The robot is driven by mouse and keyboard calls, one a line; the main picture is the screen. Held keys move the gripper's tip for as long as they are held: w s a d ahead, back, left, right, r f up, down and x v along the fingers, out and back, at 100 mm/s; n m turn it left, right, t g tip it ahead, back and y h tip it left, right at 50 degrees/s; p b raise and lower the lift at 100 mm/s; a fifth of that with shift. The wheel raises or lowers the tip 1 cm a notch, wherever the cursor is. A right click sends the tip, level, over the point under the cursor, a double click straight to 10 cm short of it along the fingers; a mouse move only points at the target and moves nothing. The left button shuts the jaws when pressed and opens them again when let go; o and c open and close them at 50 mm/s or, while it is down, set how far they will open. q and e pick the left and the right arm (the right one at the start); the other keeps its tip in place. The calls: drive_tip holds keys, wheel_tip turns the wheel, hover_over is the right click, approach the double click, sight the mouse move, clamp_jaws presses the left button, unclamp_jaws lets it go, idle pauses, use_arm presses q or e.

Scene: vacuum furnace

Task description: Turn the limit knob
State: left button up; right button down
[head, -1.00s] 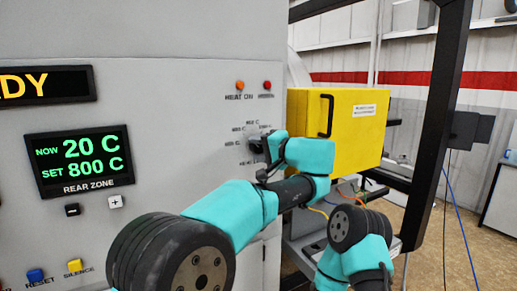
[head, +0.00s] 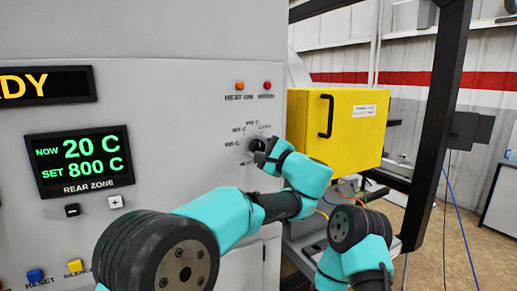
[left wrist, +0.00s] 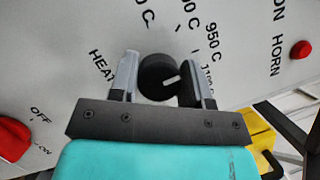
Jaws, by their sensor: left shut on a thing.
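The limit knob (left wrist: 158,77) is a round black knob with a white pointer line, on the grey furnace panel. In the left wrist view it sits between the two fingers of my left gripper (left wrist: 165,80), which is shut on it. The pointer line slants toward the right, roughly toward the 1100 C label. In the head view the knob (head: 256,145) is partly covered by my left gripper (head: 263,152). Temperature labels ring it. My right gripper does not show; only part of my other arm is at the lower right.
A yellow box (head: 345,125) with a black handle stands just right of the panel. An orange lamp (head: 240,85) and a red horn button (head: 267,85) are above the knob. The display (head: 80,160) reads NOW 20 C, SET 800 C. A red switch (left wrist: 12,138) marked OFF shows at lower left.

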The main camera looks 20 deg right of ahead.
sight(249, 129)
use_arm(q)
drive_tip(key=shift+m, duration=0.3)
drive_tip(key=o, duration=0.9)
drive_tip(key=shift+r, duration=0.1)
drive_tip(key=shift+r, duration=1.45)
drive_tip(key=shift+o, duration=1)
drive_tip(key=shift+s+r, duration=0.1)
drive_tip(key=shift+r, duration=0.3)
drive_tip(key=shift+s+a, duration=0.15)
drive_tip(key=shift+s, duration=0.1)
drive_tip(key=shift+c, duration=0.4)
drive_tip(key=s+a, duration=0.1)
drive_tip(key=s, duration=0.4)
drive_tip(key=s+a, duration=0.1)
drive_tip(key=s, duration=0.3)
drive_tip(key=s+a+r, duration=0.1)
drive_tip(key=s+a, duration=0.1)
drive_tip(key=s, duration=0.3)
drive_tip(key=shift+s, duration=0.35)
drive_tip(key=shift+c, duration=0.5)
